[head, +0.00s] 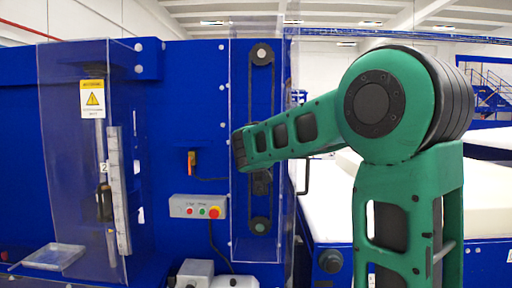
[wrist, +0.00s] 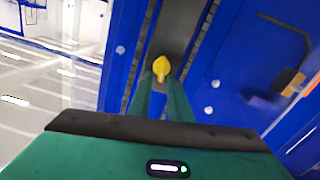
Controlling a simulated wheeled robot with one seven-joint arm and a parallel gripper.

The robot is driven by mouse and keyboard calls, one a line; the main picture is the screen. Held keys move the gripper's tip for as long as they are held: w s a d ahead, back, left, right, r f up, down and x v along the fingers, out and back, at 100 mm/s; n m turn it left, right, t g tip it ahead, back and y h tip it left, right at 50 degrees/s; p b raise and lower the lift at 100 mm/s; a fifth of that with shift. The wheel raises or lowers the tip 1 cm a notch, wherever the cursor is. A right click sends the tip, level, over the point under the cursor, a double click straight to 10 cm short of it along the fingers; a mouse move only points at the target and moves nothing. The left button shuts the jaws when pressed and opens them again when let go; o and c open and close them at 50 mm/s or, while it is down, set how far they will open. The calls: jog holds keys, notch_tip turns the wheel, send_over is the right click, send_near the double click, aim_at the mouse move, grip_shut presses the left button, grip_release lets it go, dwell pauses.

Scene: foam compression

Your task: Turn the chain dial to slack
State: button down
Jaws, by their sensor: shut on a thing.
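A yellow knob (wrist: 161,66), which looks like the chain dial, shows in the wrist view in a grey channel between two chain runs. My gripper (wrist: 161,82) reaches up to it with its two green fingers close on either side, shut on it. The knob's tip points away from my gripper; I see no slack marking. In the head view, my green arm reaches across the chain (head: 274,100) behind its clear cover. My fingers and the dial are hidden there.
A control box (head: 198,206) with a red button and an orange-handled switch (head: 191,162) sit left of the chain. A clear guard with a warning sign (head: 93,98) stands at far left. White foam blocks (head: 480,185) lie at right.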

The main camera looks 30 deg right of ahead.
jog(key=n, duration=0.3)
jog(key=f+n, duration=0.1)
jog(key=n, duration=0.2)
jog(key=a+n, duration=0.1)
jog(key=n, duration=0.2)
jog(key=shift+w+f+n, duration=0.4)
jog(key=shift+d, duration=0.2)
jog(key=c, duration=1.9)
grip_release()
jog(key=shift+d, duration=0.1)
jog(key=shift+r, duration=0.1)
jog(key=shift+a+r, duration=0.15)
jog(key=shift+a, duration=0.2)
